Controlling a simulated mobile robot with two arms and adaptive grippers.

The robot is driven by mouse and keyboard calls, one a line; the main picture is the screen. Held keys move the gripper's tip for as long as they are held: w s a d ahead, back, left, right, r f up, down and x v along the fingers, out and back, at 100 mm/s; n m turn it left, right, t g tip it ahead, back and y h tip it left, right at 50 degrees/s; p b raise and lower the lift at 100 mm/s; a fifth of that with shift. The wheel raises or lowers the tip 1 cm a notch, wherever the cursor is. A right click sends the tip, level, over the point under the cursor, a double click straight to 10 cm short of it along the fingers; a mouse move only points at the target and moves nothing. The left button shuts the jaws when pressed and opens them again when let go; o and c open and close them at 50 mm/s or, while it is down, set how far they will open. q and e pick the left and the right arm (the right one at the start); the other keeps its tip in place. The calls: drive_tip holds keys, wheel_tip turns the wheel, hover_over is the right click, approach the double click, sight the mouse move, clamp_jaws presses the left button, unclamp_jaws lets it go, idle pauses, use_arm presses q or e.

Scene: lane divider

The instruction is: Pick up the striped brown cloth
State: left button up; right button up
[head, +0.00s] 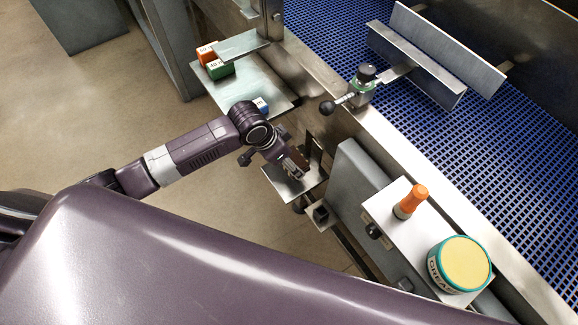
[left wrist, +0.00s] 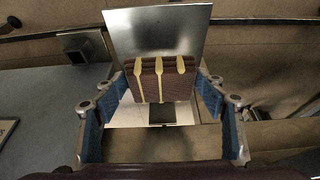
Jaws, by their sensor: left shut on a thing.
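The striped brown cloth (left wrist: 160,86) is a folded brown block with yellow stripes, in the middle of the left wrist view. My left gripper (left wrist: 160,92) has its blue-padded fingers on either side of the cloth and is shut on it. In the head view my left gripper (head: 293,165) is over a small metal shelf (head: 284,184) beside the conveyor; the cloth is mostly hidden there. I cannot tell whether the cloth touches the shelf. My right gripper is in neither view.
A metal tray (head: 245,84) with orange (head: 207,52), green (head: 221,68) and blue (head: 261,104) boxes is beyond my left gripper. A black-knobbed clamp (head: 360,88) sits on the conveyor rail.

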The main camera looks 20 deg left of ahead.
use_arm(q)
wheel_tip(320, 180, up, 15)
